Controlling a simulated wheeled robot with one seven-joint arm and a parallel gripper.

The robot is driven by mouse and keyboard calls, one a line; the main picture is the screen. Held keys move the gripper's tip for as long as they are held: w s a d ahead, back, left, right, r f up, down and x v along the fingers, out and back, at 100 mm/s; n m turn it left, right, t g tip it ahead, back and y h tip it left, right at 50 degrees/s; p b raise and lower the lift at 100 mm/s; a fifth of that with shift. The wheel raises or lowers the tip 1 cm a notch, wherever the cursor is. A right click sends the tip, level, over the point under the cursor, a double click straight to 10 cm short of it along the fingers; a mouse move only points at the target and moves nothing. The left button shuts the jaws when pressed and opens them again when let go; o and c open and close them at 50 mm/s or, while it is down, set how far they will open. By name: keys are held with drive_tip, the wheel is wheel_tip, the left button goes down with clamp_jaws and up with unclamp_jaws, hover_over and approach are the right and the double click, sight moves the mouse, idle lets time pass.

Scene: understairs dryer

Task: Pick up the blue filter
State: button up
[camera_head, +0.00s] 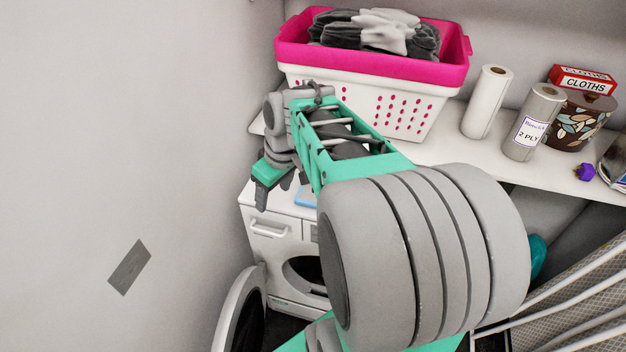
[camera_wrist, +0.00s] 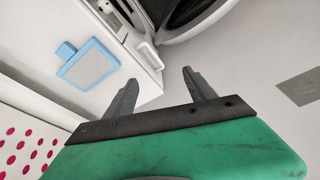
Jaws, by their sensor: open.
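The blue filter (camera_wrist: 62,49) is a flat frame with a grey panel and a small tab. In the wrist view it lies on the white top of the dryer, at the upper left. In the head view only a small part of the blue filter (camera_head: 306,196) shows past my arm. My gripper (camera_wrist: 160,82) is open with nothing between its two grey fingers. The fingers are apart from the filter, which lies to their left in the wrist view. In the head view my gripper (camera_head: 275,197) hangs by the dryer's left top corner.
The white dryer (camera_head: 269,228) has its round door (camera_head: 240,312) open. Above it, a shelf (camera_head: 450,150) holds a pink-and-white laundry basket (camera_head: 370,95), paper rolls (camera_head: 487,102) and a cloths box (camera_head: 582,80). A bare wall (camera_head: 120,150) stands close on the left.

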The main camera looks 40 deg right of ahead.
drive_tip(key=s+d+f+n+y+p, duration=0.1)
drive_tip(key=d+f+n, duration=0.15)
drive_tip(key=d, duration=0.95)
drive_tip(key=d+f+n+y+p, duration=0.15)
drive_tip(key=d+f, duration=0.25)
drive_tip(key=d, duration=0.8)
drive_tip(key=shift+t+h, duration=0.45)
drive_tip(key=shift+t, duration=0.05)
drive_tip(key=p+x, duration=0.1)
drive_tip(key=x, duration=0.6)
clamp_jaws()
